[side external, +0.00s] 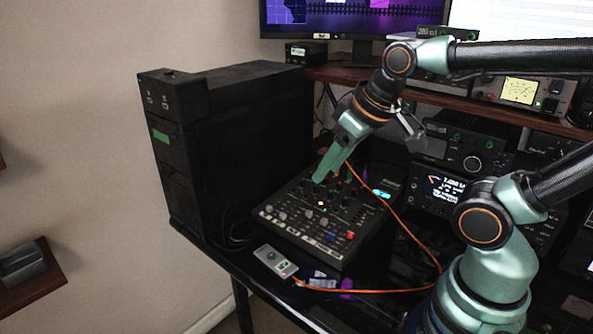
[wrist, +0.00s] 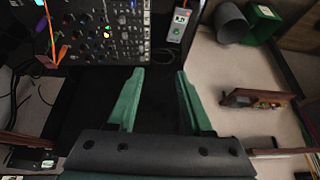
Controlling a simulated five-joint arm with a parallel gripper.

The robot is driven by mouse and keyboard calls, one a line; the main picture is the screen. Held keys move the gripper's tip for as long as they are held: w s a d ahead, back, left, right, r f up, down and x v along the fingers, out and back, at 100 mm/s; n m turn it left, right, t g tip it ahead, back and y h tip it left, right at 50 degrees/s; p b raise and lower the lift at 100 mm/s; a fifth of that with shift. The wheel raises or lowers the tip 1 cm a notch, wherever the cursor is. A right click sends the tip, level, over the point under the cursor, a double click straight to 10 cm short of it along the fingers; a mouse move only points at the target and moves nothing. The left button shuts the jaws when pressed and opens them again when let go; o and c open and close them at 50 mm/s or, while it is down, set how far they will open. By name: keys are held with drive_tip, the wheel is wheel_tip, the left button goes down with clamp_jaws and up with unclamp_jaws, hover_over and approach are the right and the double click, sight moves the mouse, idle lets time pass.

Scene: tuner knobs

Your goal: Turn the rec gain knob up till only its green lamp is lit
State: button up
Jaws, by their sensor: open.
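The black mixer (side external: 345,252) stands on the desk with rows of small knobs on its top. One amber-yellow lamp (side external: 321,204) is lit near the middle of its panel, and I see no clearly lit green lamp beside it. The knob labels are too small to read, so I cannot tell which is rec gain. My gripper (side external: 321,178) is over the back part of the mixer and hides some knobs. In the wrist view the mixer (wrist: 125,50) is at the top, with the same lamp (wrist: 107,35). My open gripper (wrist: 160,72) has nothing between its green fingers.
An orange cable (side external: 395,214) runs over the mixer's right side and along the desk. A small pale box (side external: 275,262) lies in front of the mixer. A tall black tower (side external: 235,140) stands at left. Radio units (side external: 450,190) crowd the right.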

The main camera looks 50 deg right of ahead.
idle(0.3)
drive_tip(key=n+g, duration=0.6)
drive_tip(key=n, duration=1)
hover_over(326, 177)
wheel_tip(326, 177, down, 12)
drive_tip(key=shift+r, duration=0.2)
drive_tip(key=shift+a+f, duration=0.1)
drive_tip(key=shift+f, duration=3.6)
clamp_jaws()
